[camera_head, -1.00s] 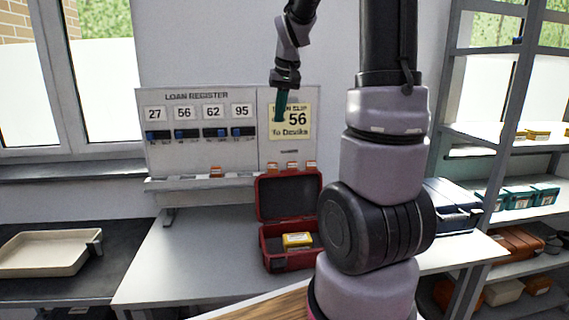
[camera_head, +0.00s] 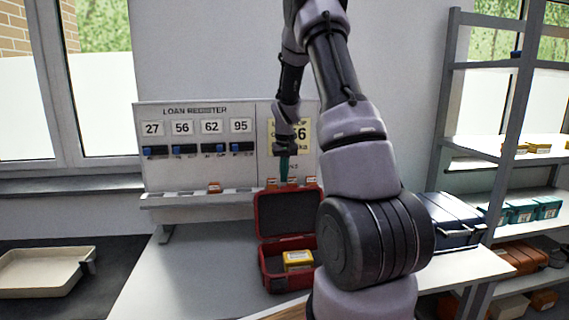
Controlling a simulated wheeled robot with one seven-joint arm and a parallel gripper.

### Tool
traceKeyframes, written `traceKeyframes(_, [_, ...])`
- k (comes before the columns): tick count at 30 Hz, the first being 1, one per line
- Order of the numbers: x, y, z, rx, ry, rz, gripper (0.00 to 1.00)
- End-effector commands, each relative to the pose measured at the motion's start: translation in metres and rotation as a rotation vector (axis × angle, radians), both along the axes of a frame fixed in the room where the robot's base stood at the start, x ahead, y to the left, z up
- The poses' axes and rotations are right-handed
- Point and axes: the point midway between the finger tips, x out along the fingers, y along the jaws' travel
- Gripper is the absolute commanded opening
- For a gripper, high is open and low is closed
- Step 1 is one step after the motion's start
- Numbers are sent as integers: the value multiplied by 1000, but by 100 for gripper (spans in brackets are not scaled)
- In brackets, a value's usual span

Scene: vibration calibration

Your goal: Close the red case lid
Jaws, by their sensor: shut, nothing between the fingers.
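The red case (camera_head: 281,280) stands on the white table below the loan register board. Its lid (camera_head: 257,218) is open, standing upright at the back with its dark inner side facing me. A yellow box (camera_head: 297,260) lies inside the case. My gripper (camera_head: 284,180) is shut and empty, with its teal fingers pointing down. In the picture it overlaps the top edge of the lid; I cannot tell whether it touches the lid or is in front of or behind it. My arm covers the right edge of the case.
The loan register board (camera_head: 200,150) stands behind, with a ledge (camera_head: 180,200) holding small orange-and-white items. A blue case (camera_head: 445,222) is at the right of the table. A beige tray (camera_head: 45,272) lies on the dark left counter. Grey shelves (camera_head: 500,155) stand at the right.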

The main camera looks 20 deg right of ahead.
Motion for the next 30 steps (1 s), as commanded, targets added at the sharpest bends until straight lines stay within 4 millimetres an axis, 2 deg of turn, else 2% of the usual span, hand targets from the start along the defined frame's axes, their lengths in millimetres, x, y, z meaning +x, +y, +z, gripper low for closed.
traceKeyframes(2, [1, -1, -17, 0, 4, 0, 0])
traceKeyframes(3, [-7, 1, -10, -1, -3, 1, 0])
traceKeyframes(6, [-22, 5, -7, 0, -1, 0, 0])
traceKeyframes(12, [-35, 7, -4, 0, -2, 0, 0])
traceKeyframes(30, [-37, 8, -2, -7, -35, -1, 0])
